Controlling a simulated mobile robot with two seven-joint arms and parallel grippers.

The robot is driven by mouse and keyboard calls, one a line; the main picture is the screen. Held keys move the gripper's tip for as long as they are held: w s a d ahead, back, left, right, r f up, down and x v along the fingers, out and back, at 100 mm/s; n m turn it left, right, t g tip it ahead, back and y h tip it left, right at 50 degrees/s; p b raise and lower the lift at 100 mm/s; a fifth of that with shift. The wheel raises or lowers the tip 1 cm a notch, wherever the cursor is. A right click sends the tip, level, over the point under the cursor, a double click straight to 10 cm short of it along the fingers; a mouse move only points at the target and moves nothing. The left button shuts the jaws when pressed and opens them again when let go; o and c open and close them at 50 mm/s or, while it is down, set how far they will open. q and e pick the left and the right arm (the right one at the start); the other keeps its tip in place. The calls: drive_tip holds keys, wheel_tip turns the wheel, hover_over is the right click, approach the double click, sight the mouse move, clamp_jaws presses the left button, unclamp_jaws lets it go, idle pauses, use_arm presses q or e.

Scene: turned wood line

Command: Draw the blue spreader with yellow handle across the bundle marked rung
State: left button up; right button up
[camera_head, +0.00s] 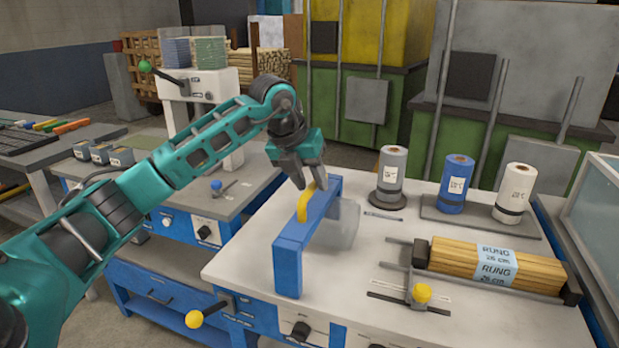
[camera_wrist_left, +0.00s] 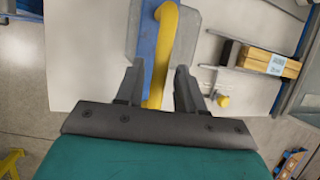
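The blue spreader (camera_head: 290,262) stands on the white bench top, left of the bundle. Its yellow handle (camera_head: 304,202) rises from its top, and a grey see-through panel (camera_head: 344,224) shows beside it. My left gripper (camera_head: 304,178) is just above the handle with its fingers pointing down. In the left wrist view the open fingers (camera_wrist_left: 158,88) stand either side of the yellow handle (camera_wrist_left: 164,40), with gaps. The bundle marked RUNG (camera_head: 450,256), pale wooden rods with a light-blue label, lies in a dark holder at the right. It also shows in the left wrist view (camera_wrist_left: 255,57). My right gripper is out of view.
Grey (camera_head: 390,168), blue (camera_head: 455,188) and white (camera_head: 516,190) rolls stand along the bench's back. A yellow knob (camera_head: 421,293) sits in front of the bundle. A glass-sided case (camera_head: 600,215) borders the right. Bare bench lies between spreader and bundle.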

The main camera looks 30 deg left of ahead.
use_arm(q)
clamp_jaws()
idle(0.3)
